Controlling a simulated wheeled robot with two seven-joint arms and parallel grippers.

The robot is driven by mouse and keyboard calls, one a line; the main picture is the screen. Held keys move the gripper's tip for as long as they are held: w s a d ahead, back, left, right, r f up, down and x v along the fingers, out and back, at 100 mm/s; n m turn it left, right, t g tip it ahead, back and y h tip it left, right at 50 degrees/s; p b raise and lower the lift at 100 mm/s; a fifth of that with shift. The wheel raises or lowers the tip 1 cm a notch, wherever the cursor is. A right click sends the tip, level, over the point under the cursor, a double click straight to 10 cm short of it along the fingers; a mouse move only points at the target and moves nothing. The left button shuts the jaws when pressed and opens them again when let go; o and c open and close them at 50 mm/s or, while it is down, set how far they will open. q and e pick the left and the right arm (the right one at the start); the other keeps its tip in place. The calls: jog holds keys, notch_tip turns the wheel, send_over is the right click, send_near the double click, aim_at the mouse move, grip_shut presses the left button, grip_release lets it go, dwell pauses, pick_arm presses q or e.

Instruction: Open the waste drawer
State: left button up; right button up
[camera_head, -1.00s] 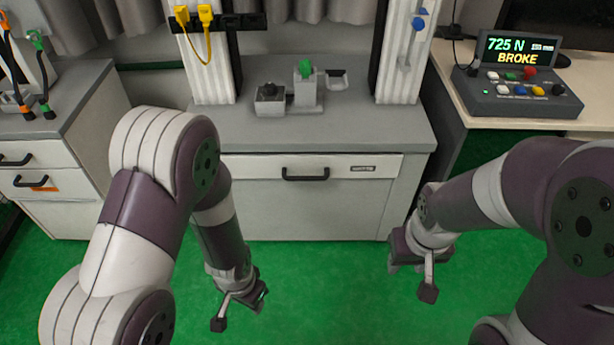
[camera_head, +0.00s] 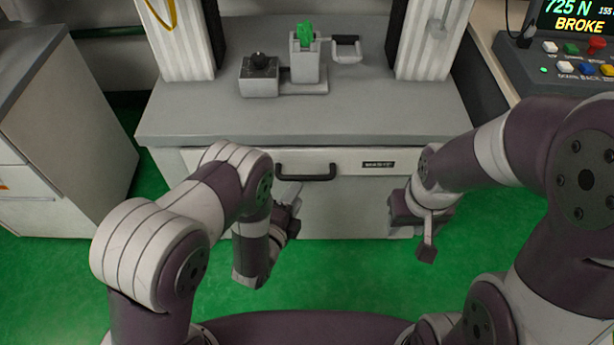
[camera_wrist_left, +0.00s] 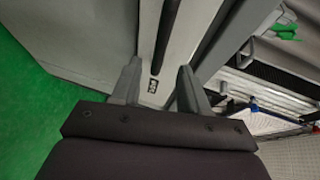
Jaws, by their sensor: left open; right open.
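The waste drawer (camera_head: 345,162) is the pale front under the grey bench top, with a small dark label at its right. It looks closed. Its black bar handle (camera_head: 305,174) shows in the head view and as a dark bar in the left wrist view (camera_wrist_left: 167,35). My left gripper (camera_head: 290,192) is open, just in front of and below the handle's left end, with nothing between its fingers. In the left wrist view its two fingers (camera_wrist_left: 158,88) point at the drawer front and the handle lies beyond them. My right gripper (camera_head: 422,228) is open and empty, right of the drawer.
The grey bench top (camera_head: 300,122) juts out above the drawer and carries a fixture with a green piece (camera_head: 305,34). A side cabinet (camera_head: 60,130) stands at the left. A control box (camera_head: 570,65) reading "BROKE" is at the right. Green floor is free in front.

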aim_at(307, 176)
pick_arm(q)
jog(key=b+x, duration=0.2)
jog(key=x, duration=0.5)
jog(key=shift+w+f, duration=0.15)
jog(key=shift+f, duration=0.05)
jog(key=shift+w+d, duration=0.25)
jog(key=shift+w, duration=0.15)
grip_shut()
